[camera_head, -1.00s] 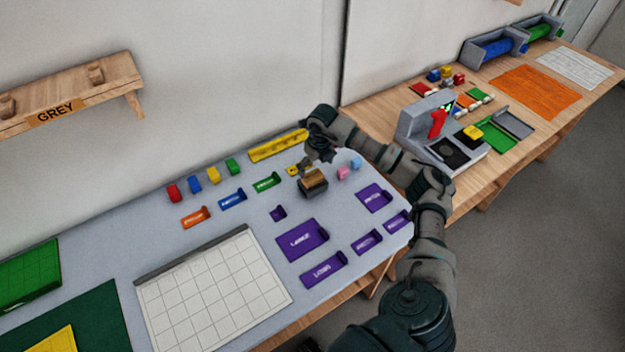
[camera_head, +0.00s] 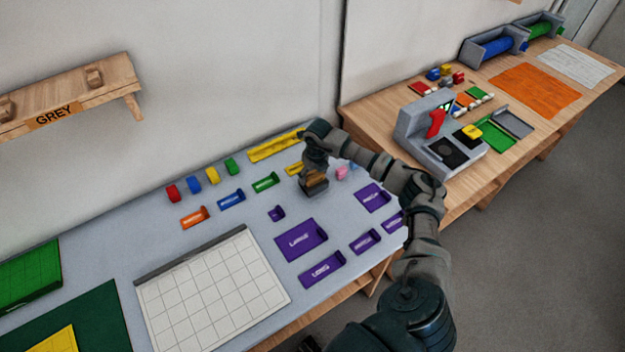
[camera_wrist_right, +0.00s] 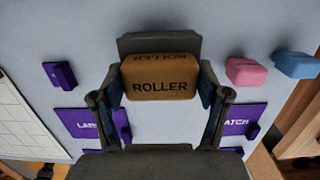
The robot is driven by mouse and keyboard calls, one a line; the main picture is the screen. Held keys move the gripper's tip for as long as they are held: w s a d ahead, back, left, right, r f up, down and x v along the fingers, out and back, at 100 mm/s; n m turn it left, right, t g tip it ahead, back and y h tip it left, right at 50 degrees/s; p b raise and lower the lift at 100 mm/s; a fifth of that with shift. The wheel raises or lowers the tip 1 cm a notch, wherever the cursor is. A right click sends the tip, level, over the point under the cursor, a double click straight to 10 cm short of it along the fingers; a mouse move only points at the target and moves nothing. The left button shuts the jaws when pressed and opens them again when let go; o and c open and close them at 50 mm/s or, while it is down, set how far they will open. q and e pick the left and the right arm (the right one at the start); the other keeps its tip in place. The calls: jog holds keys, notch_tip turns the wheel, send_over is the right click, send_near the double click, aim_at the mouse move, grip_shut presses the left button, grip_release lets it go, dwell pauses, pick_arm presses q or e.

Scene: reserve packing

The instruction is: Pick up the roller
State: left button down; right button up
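The roller (camera_wrist_right: 160,88) is a brown block marked ROLLER, resting in a dark grey holder (camera_wrist_right: 158,43) on the grey-blue table. In the head view the roller (camera_head: 316,180) is partly hidden under my right gripper (camera_head: 314,168). My right gripper comes down from above, and in the right wrist view its two fingers (camera_wrist_right: 163,78) stand on the left and right sides of the roller. The fingers are spread about as wide as the roller. They look close to its sides, but firm contact is not clear. My left gripper is not in view.
Pink (camera_wrist_right: 246,71) and light blue (camera_wrist_right: 296,65) blocks stand right of the roller. Purple labelled trays (camera_head: 302,240) lie in front. A yellow strip (camera_head: 274,146) lies behind. Small coloured blocks (camera_head: 213,175) stand left. A grey machine (camera_head: 425,127) is on the wooden table.

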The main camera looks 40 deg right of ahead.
aim_at(309, 176)
jog(key=shift+f, duration=0.15)
jog(key=shift+a, duration=0.55)
jog(key=shift+s+a+r+b, duration=0.1)
jog(key=shift+a+r+b, duration=0.1)
jog(key=shift+r, duration=0.8)
jog(key=shift+s+a+r+b, duration=0.1)
jog(key=shift+a+r+b, duration=0.05)
jog(key=shift+r, duration=0.85)
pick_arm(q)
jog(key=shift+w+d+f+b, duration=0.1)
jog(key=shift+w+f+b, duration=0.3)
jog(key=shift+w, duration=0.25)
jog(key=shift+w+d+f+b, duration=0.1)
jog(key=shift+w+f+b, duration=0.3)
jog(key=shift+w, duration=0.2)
pick_arm(e)
jog(key=s+a+r, duration=0.1)
jog(key=s+a, duration=0.7)
jog(key=a, duration=0.4)
jog(key=shift+s+a+r, duration=0.2)
jog(key=shift+s+r, duration=0.05)
jog(key=shift+s, duration=0.15)
